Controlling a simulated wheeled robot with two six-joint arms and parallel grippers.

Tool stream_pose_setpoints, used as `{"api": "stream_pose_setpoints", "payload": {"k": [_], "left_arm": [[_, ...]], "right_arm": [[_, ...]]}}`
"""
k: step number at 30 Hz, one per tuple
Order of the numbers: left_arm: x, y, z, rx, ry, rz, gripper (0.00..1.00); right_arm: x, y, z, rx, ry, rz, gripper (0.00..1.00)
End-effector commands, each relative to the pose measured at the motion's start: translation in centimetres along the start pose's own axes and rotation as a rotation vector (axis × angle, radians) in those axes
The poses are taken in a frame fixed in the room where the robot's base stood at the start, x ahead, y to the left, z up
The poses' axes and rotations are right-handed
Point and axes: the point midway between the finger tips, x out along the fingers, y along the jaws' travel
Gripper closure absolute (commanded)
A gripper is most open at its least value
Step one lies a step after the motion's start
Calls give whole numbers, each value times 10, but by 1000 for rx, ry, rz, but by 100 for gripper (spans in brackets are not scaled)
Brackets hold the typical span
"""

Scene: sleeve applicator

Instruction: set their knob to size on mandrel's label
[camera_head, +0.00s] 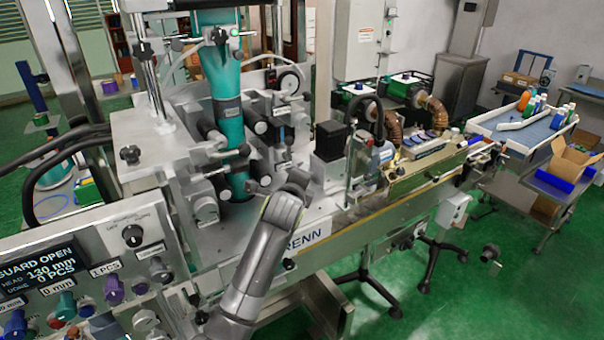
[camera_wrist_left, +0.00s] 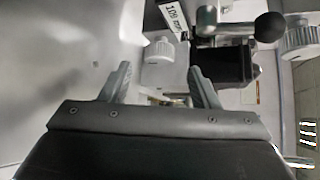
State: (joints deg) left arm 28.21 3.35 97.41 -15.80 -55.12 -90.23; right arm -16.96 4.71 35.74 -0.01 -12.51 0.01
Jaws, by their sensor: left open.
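The teal mandrel (camera_head: 222,82) stands upright in the machine in the head view. A small dark label (camera_head: 228,112) on it is too small to read. My left gripper (camera_wrist_left: 160,70) is open in the left wrist view, with nothing between its fingers. A white ribbed knob (camera_wrist_left: 158,51) lies just beyond the fingertips, apart from them. A white tag (camera_wrist_left: 174,18) above it seems to read "109 mm". A second pale knob (camera_wrist_left: 299,38) is at the right edge. In the head view my left arm reaches up to the machine, its fingertips hidden. My right gripper is not in view.
A black ball handle (camera_wrist_left: 270,27) and a dark block (camera_wrist_left: 225,67) are close right of the fingers. The control panel display (camera_head: 45,275) reads "GUARD OPEN", head 130 mm, done 0 PCS. Several coloured knobs sit below it. The conveyor bed (camera_head: 400,183) extends right.

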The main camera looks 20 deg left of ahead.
Motion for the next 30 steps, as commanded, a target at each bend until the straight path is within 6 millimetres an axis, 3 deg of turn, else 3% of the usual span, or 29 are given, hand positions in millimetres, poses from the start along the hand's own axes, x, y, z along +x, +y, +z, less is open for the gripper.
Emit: {"api": "stream_pose_setpoints", "payload": {"k": [4,12,24,30], "left_arm": [[18,-1,1,2,-1,2,44],[39,0,0,1,-1,1,44],[42,0,0,0,0,0,44],[42,0,0,0,0,0,71]], "right_arm": [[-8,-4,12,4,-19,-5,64],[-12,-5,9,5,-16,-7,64],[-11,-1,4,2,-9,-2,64],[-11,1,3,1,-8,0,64]]}}
